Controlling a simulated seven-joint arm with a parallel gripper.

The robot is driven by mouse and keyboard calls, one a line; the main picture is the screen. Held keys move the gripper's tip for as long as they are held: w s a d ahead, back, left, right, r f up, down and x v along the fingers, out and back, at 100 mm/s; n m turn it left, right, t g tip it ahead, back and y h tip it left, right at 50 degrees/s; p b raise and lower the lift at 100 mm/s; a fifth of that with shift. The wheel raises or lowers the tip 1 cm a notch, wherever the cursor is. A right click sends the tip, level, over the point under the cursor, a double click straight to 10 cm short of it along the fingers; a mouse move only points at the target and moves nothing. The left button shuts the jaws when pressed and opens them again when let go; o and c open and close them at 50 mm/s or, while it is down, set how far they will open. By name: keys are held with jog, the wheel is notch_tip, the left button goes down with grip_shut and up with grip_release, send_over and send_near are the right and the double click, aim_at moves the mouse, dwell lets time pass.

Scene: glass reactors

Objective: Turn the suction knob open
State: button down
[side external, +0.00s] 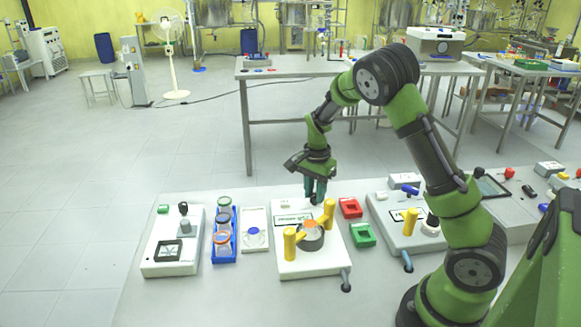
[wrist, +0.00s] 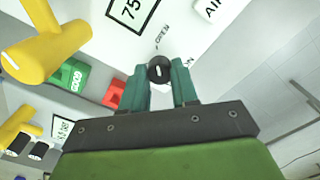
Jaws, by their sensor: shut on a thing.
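The suction knob (wrist: 159,71) is a small round black knob with a white pointer line, on a white panel in the wrist view. Small lettering that seems to read "OPEN" is printed beside it. My gripper (wrist: 165,78) has its two green fingers on either side of the knob, shut on it. In the side external view my gripper (side external: 316,197) points down at the back edge of the white device (side external: 312,268). There the knob is hidden by the fingers.
Yellow handles (side external: 291,244) stand on the device around a dark ring with an orange-topped vessel. A red box (side external: 350,208) and a green box (side external: 362,235) lie to the right. A blue rack of jars (side external: 223,248) stands to the left.

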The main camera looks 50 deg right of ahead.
jog(key=c, duration=0.8)
grip_release()
jog(key=shift+c, duration=0.2)
notch_tip(320, 180, up, 17)
jog(key=shift+d, duration=0.1)
jog(key=s+a+r+n+t+y, duration=0.2)
jog(key=s+a+n+t, duration=0.5)
jog(key=s+a+n, duration=0.7)
jog(key=s+a, duration=0.2)
jog(key=a, duration=0.2)
jog(key=shift+s+a+r, duration=0.25)
jog(key=shift+r, duration=0.1)
